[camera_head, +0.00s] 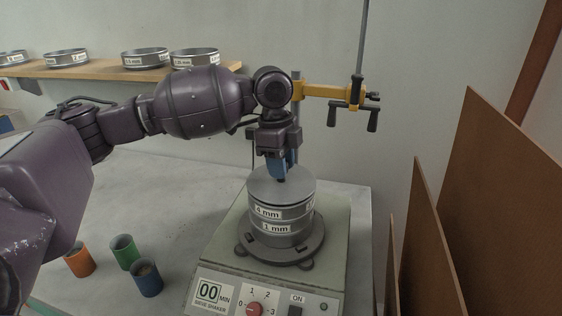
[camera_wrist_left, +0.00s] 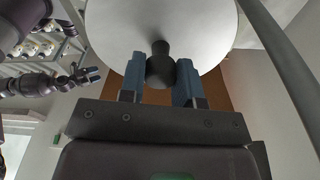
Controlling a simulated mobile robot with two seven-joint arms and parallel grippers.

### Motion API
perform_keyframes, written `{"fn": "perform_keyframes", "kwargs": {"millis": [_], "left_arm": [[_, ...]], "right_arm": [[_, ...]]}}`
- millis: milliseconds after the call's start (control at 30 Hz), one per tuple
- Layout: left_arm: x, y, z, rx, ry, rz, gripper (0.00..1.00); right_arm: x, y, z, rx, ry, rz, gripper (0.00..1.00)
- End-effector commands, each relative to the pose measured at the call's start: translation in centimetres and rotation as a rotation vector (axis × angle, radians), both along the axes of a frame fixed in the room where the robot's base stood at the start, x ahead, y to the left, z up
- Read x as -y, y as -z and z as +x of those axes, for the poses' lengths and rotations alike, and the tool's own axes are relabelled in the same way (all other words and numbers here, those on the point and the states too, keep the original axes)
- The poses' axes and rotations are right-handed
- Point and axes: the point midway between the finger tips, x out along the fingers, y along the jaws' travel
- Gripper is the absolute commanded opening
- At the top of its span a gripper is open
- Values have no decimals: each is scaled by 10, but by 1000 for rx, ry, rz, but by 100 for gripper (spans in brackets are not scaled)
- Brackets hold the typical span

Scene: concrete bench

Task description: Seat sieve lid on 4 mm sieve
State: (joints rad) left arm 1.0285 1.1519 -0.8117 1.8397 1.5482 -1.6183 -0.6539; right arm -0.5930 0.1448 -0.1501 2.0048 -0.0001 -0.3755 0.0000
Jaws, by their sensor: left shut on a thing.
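My left gripper (camera_head: 284,176) is shut on the dark knob (camera_wrist_left: 161,66) of the sieve lid, with a blue finger on each side. The lid (camera_head: 262,187) is a round grey disc; it shows pale in the left wrist view (camera_wrist_left: 205,25). It is level and over the 4 mm sieve (camera_head: 292,213), roughly in line with it. I cannot tell if it is fully down on the rim. The 4 mm sieve stands upright on the 1 mm sieve (camera_head: 295,228). My right gripper (camera_wrist_left: 88,75) shows small in the left wrist view; its opening is unclear.
The sieve shaker (camera_head: 225,262) bears the stack. A yellow clamp (camera_head: 325,92) on a rod is just behind my left gripper. Orange (camera_head: 79,261), green (camera_head: 124,252) and blue (camera_head: 147,280) cups stand left. Brown panels (camera_head: 500,210) stand right. Several sieves line the shelf (camera_head: 105,70).

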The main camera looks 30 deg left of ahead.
Motion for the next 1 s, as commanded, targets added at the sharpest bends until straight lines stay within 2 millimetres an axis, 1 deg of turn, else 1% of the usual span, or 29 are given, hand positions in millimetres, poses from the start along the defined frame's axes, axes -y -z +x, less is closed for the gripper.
{"fn": "perform_keyframes", "kwargs": {"millis": [500, 833, 867, 1000], "left_arm": [[0, 5, 0, 0, 0, 0, 2], [0, 7, 0, 0, 0, 0, 2], [0, 7, 0, 0, 0, 0, 35], [0, 7, 0, 0, 0, 0, 57]], "right_arm": [[0, -6, 1, 5, 0, 0, 67], [0, -6, 1, 5, 0, 0, 67], [0, -6, 1, 5, 0, 0, 67], [0, -6, 1, 5, 0, 0, 67]]}}
